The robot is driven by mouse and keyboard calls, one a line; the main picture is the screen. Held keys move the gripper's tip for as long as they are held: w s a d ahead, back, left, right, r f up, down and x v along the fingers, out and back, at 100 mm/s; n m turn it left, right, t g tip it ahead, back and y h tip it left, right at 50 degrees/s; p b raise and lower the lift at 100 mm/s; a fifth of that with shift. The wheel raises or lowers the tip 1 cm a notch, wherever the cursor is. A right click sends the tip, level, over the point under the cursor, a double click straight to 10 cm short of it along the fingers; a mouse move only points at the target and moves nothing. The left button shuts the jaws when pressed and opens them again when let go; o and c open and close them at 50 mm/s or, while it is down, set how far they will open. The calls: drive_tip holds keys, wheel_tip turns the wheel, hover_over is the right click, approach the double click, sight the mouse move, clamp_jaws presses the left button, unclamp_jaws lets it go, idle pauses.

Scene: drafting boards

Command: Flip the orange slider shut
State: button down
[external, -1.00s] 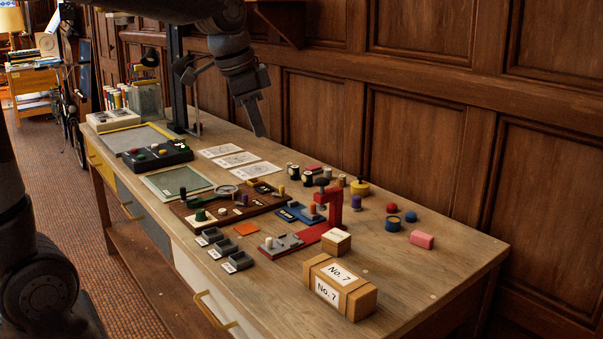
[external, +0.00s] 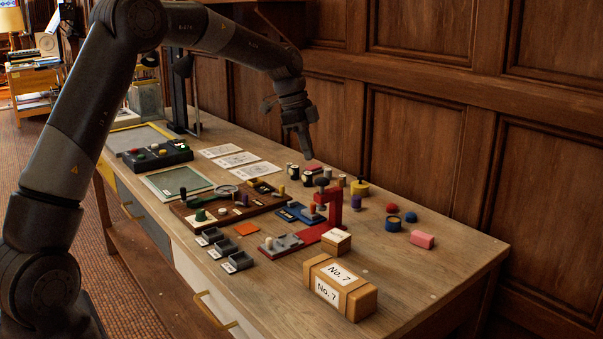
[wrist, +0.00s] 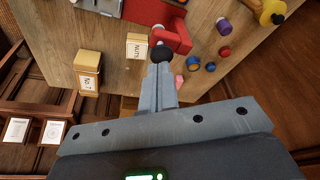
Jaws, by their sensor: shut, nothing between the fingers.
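My gripper (external: 309,157) is shut and empty, in the air above the far side of the bench. In the wrist view its fingers (wrist: 160,70) are together and overlap the black ball knob (wrist: 162,53) of the red press; I cannot tell the gap. A small orange peg (external: 312,208) stands on a blue plate (external: 290,213) left of the red press (external: 334,209). Another small orange-brown piece (external: 240,204) is on the brown wooden board (external: 232,219). Which of these is the orange slider is too small to tell.
A yellow pot (external: 360,187), a blue ring (external: 393,224) and a pink block (external: 422,240) lie right of the press. The right front corner is clear.

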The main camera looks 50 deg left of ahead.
drive_tip(key=m, duration=0.2)
hover_over(318, 215)
drive_tip(key=s+a, duration=0.1)
drive_tip(key=a, duration=0.2)
wheel_tip(318, 215, down, 7)
drive_tip(key=shift+s+r+h, duration=0.2)
drive_tip(key=shift+h, duration=0.2)
drive_tip(key=x, duration=1)
drive_tip(key=shift+s+d, duration=0.1)
drive_tip(key=shift+s, duration=0.05)
drive_tip(key=shift+a, duration=2.7)
